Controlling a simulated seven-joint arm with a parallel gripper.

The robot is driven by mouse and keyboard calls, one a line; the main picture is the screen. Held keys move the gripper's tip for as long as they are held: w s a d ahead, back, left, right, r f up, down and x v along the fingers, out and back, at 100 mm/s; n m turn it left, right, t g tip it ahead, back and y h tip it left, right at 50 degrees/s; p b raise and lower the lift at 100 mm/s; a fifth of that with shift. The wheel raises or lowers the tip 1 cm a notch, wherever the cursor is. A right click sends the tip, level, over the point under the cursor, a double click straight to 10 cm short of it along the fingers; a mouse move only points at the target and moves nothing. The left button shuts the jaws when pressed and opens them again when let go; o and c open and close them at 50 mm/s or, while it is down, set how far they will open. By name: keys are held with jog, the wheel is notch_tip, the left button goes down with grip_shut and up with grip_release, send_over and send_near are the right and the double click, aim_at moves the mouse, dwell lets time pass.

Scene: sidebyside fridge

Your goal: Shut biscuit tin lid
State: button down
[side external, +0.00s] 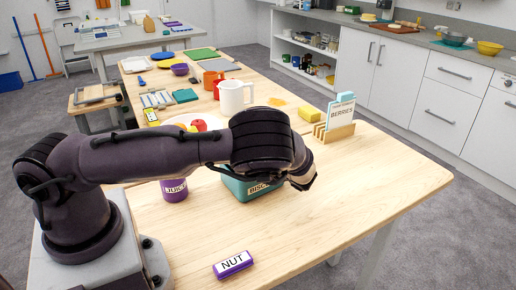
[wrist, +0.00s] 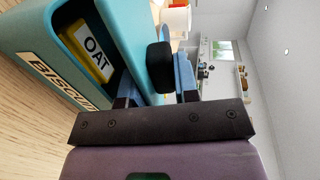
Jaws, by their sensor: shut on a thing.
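The teal biscuit tin (side external: 238,188) stands on the wooden table, largely hidden behind my arm in the side view. In the wrist view the tin (wrist: 30,45) shows its BISCUIT label and its open top, with a yellow OAT packet (wrist: 90,52) inside. The teal lid (wrist: 133,40) stands raised, away from the opening. My gripper (wrist: 157,82) is shut on the lid, with one finger on each side of it. A black rounded part shows at the lid, partly covering it. In the side view my gripper (side external: 303,180) is at the right of the tin.
A purple NUT box (side external: 233,264) lies near the front table edge. A purple JUICE container (side external: 174,190) stands left of the tin. A wooden rack with a BERRIES card (side external: 341,112), a yellow block (side external: 309,114) and a white jug (side external: 236,96) are behind. The table's right part is clear.

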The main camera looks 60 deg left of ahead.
jog(key=shift+d+f, duration=0.3)
jog(key=shift+f, duration=0.4)
jog(key=c, duration=1.1)
grip_release()
jog(key=v, duration=1.3)
jog(key=shift+w+a+r, duration=0.1)
jog(key=shift+r, duration=0.1)
